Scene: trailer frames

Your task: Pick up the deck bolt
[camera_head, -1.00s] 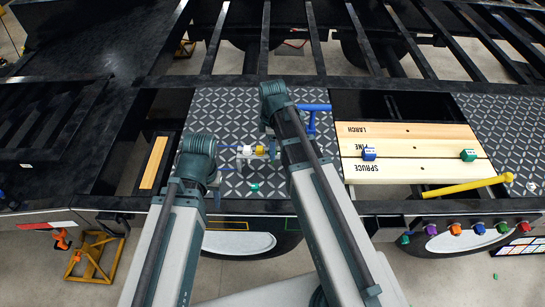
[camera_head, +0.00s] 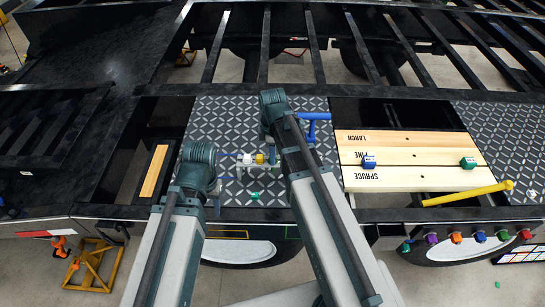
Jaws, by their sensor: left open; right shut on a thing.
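No piece can be told for certain as the deck bolt. A blue block-like piece (camera_head: 369,162) and a green one (camera_head: 468,162) stand on the lettered planks. A small green piece (camera_head: 254,195) lies on the patterned plate (camera_head: 228,115). My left gripper (camera_head: 215,188) is low over the plate's left part, open, its fingers mostly hidden by its wrist. My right gripper (camera_head: 272,158) is over the plate's middle, shut, and largely hidden behind its own arm. A white and yellow piece (camera_head: 259,158) shows beside it; whether that is what it grips cannot be told.
A blue T-shaped handle (camera_head: 315,117) lies right of my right arm. A yellow bar (camera_head: 465,193) crosses the planks' front right. Several coloured knobs (camera_head: 456,237) line the front edge. An open slot with a wooden strip (camera_head: 154,171) is on the left.

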